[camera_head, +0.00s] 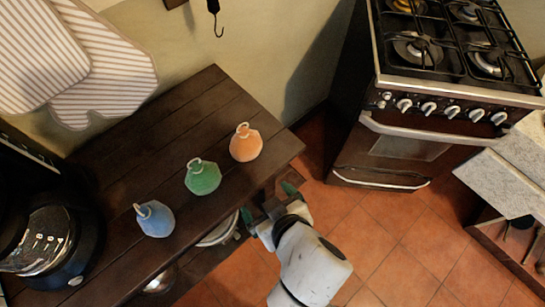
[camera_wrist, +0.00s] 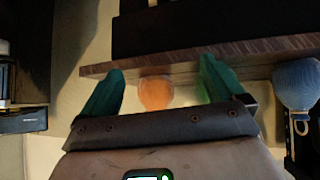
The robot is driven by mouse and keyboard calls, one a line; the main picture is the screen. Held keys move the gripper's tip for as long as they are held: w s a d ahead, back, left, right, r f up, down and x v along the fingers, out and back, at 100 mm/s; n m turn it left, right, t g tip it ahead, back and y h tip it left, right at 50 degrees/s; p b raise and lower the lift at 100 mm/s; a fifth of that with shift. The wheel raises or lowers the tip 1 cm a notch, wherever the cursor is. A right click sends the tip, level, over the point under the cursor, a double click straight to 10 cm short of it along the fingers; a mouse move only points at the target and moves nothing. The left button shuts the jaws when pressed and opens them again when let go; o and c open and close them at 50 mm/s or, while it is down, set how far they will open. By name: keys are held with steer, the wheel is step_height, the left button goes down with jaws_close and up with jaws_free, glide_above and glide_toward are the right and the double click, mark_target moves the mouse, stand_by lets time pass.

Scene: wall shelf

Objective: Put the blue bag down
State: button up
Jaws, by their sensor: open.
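The blue bag (camera_head: 155,219) stands upright on the wooden shelf (camera_head: 113,165), at its near left end. In the wrist view the blue bag (camera_wrist: 297,84) is at the right edge, outside the fingers, with its loop pointing down in the picture. My gripper (camera_head: 268,201) is open and empty, in front of the shelf's right edge and apart from the blue bag. Its green fingers also show in the wrist view (camera_wrist: 160,78). The orange bag (camera_wrist: 156,92) appears between them there, farther off.
A green bag (camera_head: 202,178) and an orange bag (camera_head: 246,144) stand on the shelf right of the blue one. A black coffee machine (camera_head: 45,240) is at the left. A stove (camera_head: 440,100) stands at the right. Tiled floor is open in front.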

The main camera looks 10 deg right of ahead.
steer(key=s+d+f+m+g+h, duration=0.1)
steer(key=d+f+m+g+h, duration=0.1)
steer(key=d, duration=0.5)
steer(key=s+d+f+m+g+h, duration=0.1)
steer(key=d+f, duration=0.2)
steer(key=d, duration=0.5)
steer(key=s+d+f+m+g, duration=0.2)
steer(key=s+d+f+g, duration=0.1)
steer(key=s+d, duration=0.6)
steer(key=shift+s+d+g, duration=0.15)
steer(key=shift+s+g, duration=0.2)
steer(key=shift+g, duration=0.55)
